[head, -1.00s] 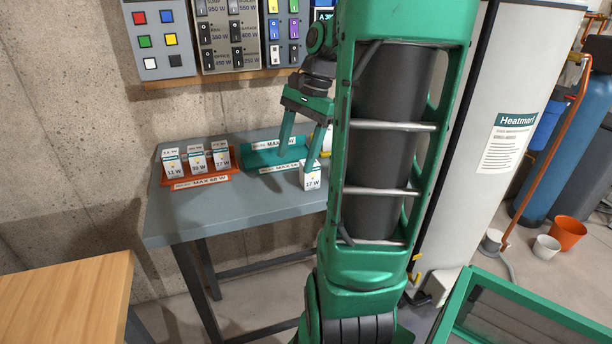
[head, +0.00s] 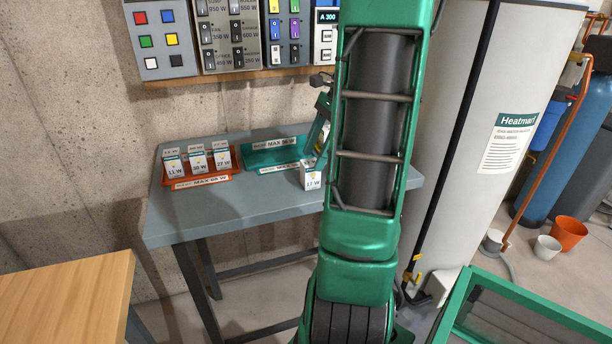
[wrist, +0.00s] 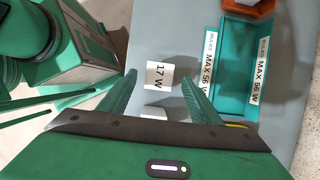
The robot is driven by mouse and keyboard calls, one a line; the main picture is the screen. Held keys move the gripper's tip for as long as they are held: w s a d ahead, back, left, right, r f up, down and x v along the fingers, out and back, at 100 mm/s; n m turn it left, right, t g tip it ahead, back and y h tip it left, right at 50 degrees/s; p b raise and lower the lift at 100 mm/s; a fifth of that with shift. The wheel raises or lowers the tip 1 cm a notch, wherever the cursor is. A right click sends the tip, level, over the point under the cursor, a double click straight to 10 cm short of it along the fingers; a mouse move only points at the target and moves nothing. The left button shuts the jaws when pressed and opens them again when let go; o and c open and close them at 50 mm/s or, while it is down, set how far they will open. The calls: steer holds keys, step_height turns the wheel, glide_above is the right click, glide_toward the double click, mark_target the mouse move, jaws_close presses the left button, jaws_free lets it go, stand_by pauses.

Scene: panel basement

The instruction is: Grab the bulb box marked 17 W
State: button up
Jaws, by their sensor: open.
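The white bulb box marked 17 W (head: 311,178) stands on the grey table, in front of the teal tray (head: 262,158). It also shows in the wrist view (wrist: 159,75), with its label facing the camera. My gripper (wrist: 158,80) is open, with one finger on each side of the box in the picture. I cannot tell whether either finger touches it. In the head view my arm hides most of the gripper; part of it (head: 319,132) shows just above the box.
An orange tray (head: 203,181) marked MAX holds several bulb boxes at the table's left. The teal tray looks empty in the head view. A switch panel hangs on the wall behind. A white Heatmart tank (head: 480,190) stands right. The table's front left is clear.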

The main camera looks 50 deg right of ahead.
mark_target(313, 162)
steer(key=shift+x, duration=2.65)
steer(key=shift+s+d, duration=0.1)
steer(key=shift+d, duration=0.1)
steer(key=c, duration=1.1)
